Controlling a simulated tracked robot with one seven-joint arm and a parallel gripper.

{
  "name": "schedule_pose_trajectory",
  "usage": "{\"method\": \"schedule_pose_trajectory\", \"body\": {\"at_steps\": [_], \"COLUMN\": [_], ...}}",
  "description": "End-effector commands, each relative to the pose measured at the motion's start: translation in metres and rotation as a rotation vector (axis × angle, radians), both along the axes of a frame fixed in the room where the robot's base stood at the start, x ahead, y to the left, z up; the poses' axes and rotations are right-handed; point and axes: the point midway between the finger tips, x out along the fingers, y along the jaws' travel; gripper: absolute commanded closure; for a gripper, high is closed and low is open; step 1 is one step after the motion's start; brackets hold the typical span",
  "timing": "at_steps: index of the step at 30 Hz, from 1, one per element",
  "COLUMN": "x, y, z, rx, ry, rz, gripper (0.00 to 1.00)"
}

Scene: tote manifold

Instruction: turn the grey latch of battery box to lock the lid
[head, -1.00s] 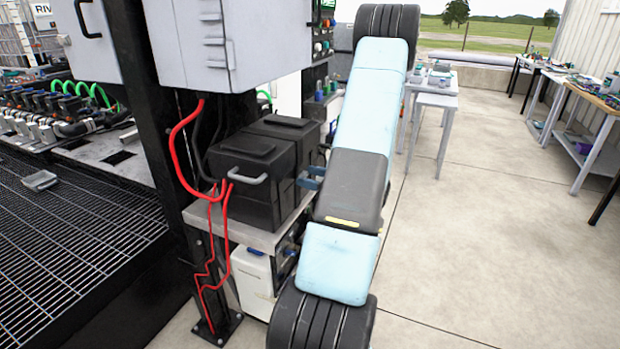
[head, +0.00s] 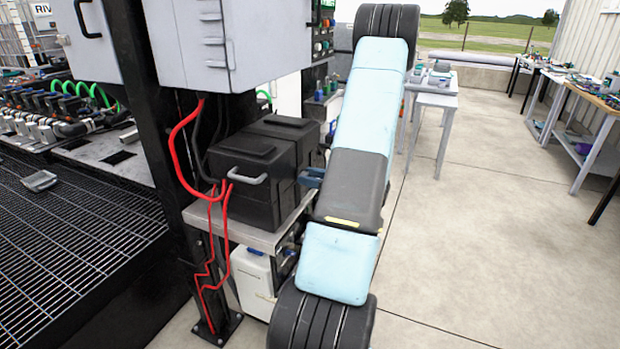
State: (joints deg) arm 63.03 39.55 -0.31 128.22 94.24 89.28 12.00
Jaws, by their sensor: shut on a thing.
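The black battery box (head: 243,195) sits on a metal shelf in the head view, with its lid (head: 250,147) down. A light grey loop handle (head: 248,179) is on its front face. My gripper (head: 311,178) shows as a small blue-grey piece at the box's right side, mostly covered by my arm. It is shut at that side of the box. I cannot make out the grey latch or its angle; the contact spot is hidden.
Red cables (head: 183,150) hang in front of the box's left side beside a black post. A grey cabinet (head: 215,45) hangs above. A white container (head: 252,270) stands below the shelf (head: 255,237). The concrete floor to the right is open.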

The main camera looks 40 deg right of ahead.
Motion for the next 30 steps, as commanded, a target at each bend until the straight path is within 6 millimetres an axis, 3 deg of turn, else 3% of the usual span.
{"method": "schedule_pose_trajectory", "body": {"at_steps": [11, 30], "x": [-0.0002, -0.0009], "y": [0.0004, 0.0031], "z": [-0.0001, -0.0016], "rx": [-0.131, -0.676], "ry": [-0.054, -0.278], "rz": [0.000, 0.001], "gripper": [0.82, 0.82]}}
